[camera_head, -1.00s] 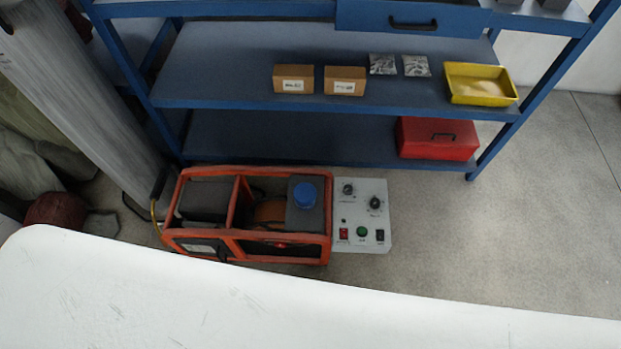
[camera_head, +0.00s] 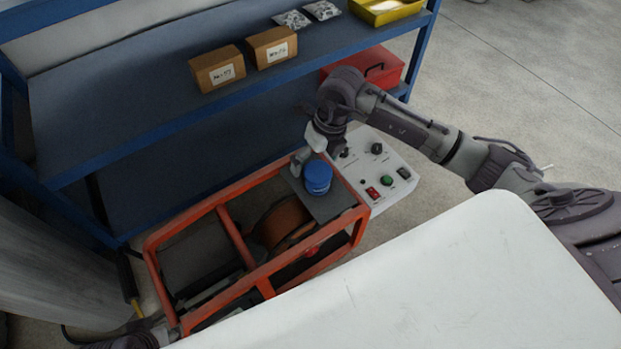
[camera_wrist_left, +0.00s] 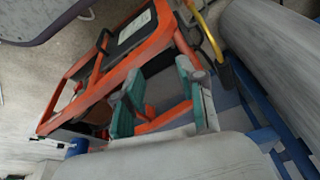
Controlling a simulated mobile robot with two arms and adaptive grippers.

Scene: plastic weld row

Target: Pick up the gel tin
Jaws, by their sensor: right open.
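The gel tin seems to be the round blue tin (camera_head: 317,177), upright on a grey plate at the right end of an orange-framed machine (camera_head: 250,187). My right gripper (camera_head: 308,149) is open, just behind and above the tin, with no clear contact visible. My left gripper is barely in the head view, at the lower left edge. In the left wrist view my left gripper (camera_wrist_left: 165,100) is open, with teal finger pads apart and nothing held, over the orange frame (camera_wrist_left: 130,62). A small blue patch (camera_wrist_left: 76,147) there may be the tin.
A white control panel (camera_head: 385,172) adjoins the machine's right end. Behind stands a blue shelf (camera_head: 110,105) with two cardboard boxes (camera_head: 218,69), packets, a yellow tray (camera_head: 385,12) and a red case (camera_head: 385,66). A white surface (camera_head: 440,285) fills the front.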

